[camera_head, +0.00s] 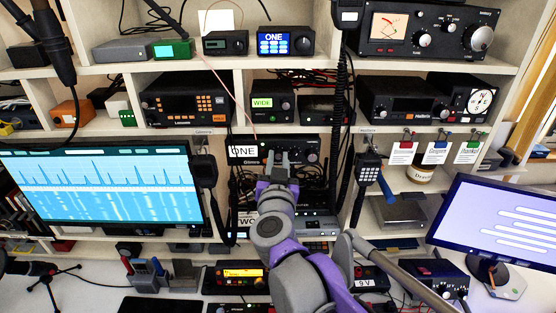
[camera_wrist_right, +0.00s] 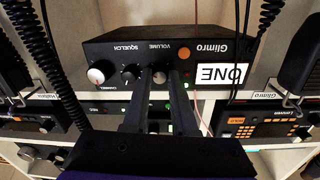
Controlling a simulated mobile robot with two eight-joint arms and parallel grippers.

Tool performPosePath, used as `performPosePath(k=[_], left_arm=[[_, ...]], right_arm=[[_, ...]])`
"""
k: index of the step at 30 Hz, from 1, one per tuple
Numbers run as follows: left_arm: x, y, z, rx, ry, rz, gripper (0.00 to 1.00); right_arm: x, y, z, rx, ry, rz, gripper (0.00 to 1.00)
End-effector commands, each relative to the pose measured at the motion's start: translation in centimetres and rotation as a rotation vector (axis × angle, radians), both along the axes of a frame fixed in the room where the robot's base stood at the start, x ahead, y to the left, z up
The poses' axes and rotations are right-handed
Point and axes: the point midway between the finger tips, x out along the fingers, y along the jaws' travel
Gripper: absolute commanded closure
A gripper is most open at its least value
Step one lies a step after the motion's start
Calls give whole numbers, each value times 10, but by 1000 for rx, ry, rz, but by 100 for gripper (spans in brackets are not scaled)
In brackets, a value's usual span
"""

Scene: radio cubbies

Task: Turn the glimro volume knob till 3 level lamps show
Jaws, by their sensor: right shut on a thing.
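The Glimro radio (camera_wrist_right: 140,45) carries a white ONE label and shows upside down in the right wrist view. In the head view the Glimro radio (camera_head: 298,146) sits on the middle shelf, partly behind my right gripper. Its grey volume knob (camera_wrist_right: 159,76) is between the fingers of my right gripper (camera_wrist_right: 159,80), which are shut on it. The right gripper (camera_head: 279,157) also shows in the head view, reaching the radio's front. A small green light shows beside one finger in the wrist view; I cannot tell how many level lamps are lit. My left gripper is not in view.
Coiled cords hang on both sides of the radio. A hanging handset (camera_head: 205,172) and a large monitor (camera_head: 100,185) stand left of my arm.

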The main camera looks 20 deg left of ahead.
Motion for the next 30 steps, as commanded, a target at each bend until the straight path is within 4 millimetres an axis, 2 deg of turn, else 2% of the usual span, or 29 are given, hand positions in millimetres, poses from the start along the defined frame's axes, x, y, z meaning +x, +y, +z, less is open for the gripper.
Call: performPosePath(k=[8, 21, 30], left_arm=[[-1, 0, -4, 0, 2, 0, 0], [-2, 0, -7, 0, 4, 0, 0], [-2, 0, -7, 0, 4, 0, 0]], right_arm=[[0, 0, 0, 133, 38, 0, 100], [0, -1, 1, 489, 140, -1, 100], [0, -1, 1, 665, 192, 0, 100]])
